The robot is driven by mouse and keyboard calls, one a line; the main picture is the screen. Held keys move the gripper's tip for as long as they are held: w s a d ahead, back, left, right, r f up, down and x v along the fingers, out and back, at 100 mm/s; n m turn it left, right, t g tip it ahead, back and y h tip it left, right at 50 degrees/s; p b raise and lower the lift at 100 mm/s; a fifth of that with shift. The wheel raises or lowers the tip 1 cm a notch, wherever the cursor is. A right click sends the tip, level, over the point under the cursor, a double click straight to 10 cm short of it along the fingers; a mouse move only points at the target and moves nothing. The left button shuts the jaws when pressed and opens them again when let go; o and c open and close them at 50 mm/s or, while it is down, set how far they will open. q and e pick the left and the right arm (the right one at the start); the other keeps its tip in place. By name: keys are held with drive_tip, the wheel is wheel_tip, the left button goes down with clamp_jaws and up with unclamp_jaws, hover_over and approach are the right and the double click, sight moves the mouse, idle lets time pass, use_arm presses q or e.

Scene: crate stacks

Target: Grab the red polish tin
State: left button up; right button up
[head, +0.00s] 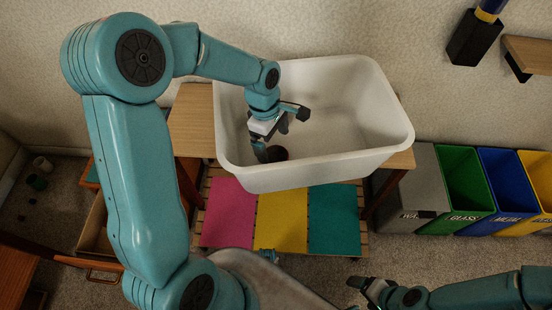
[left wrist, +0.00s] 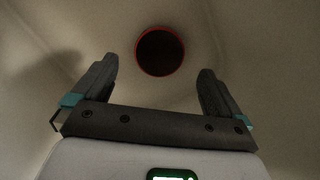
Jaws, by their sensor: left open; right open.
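The red polish tin (left wrist: 160,52) is round, with a dark top and a red rim. It lies on the floor of the white tub (head: 300,180), near its front wall. In the head view the tin (head: 278,153) is partly hidden by my gripper. My left gripper (head: 282,132) is inside the tub, open and empty. In the left wrist view its two fingers (left wrist: 158,88) stand either side of the tin's line, with the tin beyond the tips, apart from them. My right gripper (head: 366,291) is open at the bottom, far from the tub.
The tub stands on a wooden table (head: 190,120). Below its front are pink (head: 229,213), yellow (head: 281,219) and teal (head: 334,219) panels on a slatted surface. Grey, green (head: 465,185), blue (head: 508,185) and yellow bins stand at right. An open drawer (head: 97,228) is at left.

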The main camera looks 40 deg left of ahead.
sight(276, 155)
use_arm(q)
drive_tip(key=f, duration=0.2)
drive_tip(key=f+b, duration=0.1)
drive_tip(key=f, duration=0.2)
drive_tip(key=shift+d+f, duration=0.3)
drive_tip(key=shift+d, duration=0.1)
drive_tip(key=c, duration=1.1)
